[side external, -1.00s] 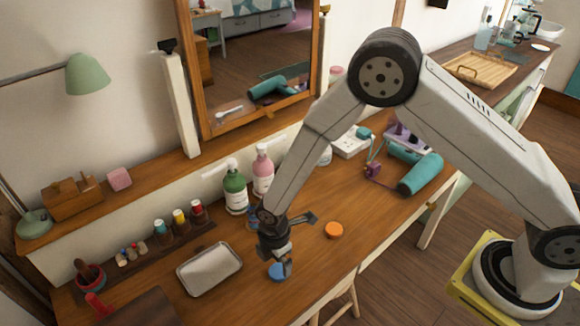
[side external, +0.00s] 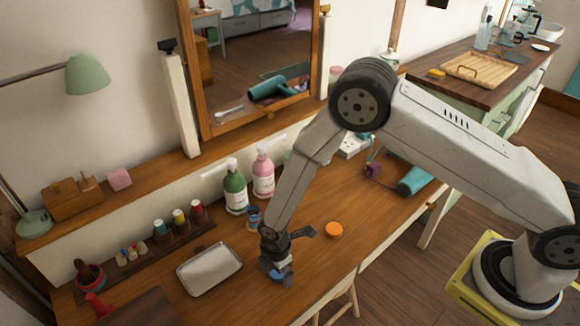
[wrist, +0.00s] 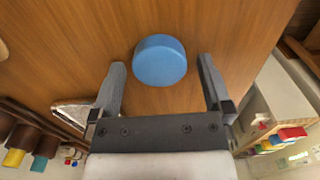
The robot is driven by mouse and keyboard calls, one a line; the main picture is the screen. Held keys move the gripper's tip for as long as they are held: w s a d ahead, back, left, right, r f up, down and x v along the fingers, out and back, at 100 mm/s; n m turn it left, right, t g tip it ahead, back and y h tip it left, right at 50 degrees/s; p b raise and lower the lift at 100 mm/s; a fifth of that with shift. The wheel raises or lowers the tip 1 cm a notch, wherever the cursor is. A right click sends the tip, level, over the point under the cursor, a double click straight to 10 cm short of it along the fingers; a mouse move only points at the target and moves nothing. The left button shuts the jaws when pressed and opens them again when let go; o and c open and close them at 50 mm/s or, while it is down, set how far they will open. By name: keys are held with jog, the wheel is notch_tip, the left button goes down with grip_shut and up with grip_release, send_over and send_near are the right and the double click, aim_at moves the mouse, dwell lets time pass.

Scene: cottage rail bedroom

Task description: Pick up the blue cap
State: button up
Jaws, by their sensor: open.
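The blue cap (wrist: 160,61) is a round flat disc lying on the wooden desk. In the wrist view it sits between and just beyond the tips of my open fingers, touching neither. My gripper (wrist: 160,75) is open and empty. In the side view my gripper (side external: 279,276) is low over the desk and hides most of the cap; a bit of blue shows at the fingers.
An orange cap (side external: 334,230) lies to the right. A metal tray (side external: 210,268) lies to the left. Green (side external: 235,191) and pink (side external: 263,174) bottles stand behind, with a small blue bottle (side external: 254,217) near my arm. A teal hair dryer (side external: 413,182) lies further right.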

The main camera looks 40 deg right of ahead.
jog(key=c, duration=1.2)
jog(key=shift+r, duration=0.15)
jog(key=shift+r, duration=0.7)
jog(key=s+d+r, duration=0.1)
jog(key=s+r, duration=0.2)
jog(key=s, duration=0.1)
jog(key=s+d+r, duration=0.2)
jog(key=s+r, duration=0.2)
jog(key=s+d+r, duration=0.1)
jog(key=s+r, duration=0.3)
jog(key=s, duration=0.1)
jog(key=shift+s+d+r, duration=0.1)
jog(key=shift+d+r, duration=0.05)
jog(key=shift+d, duration=0.25)
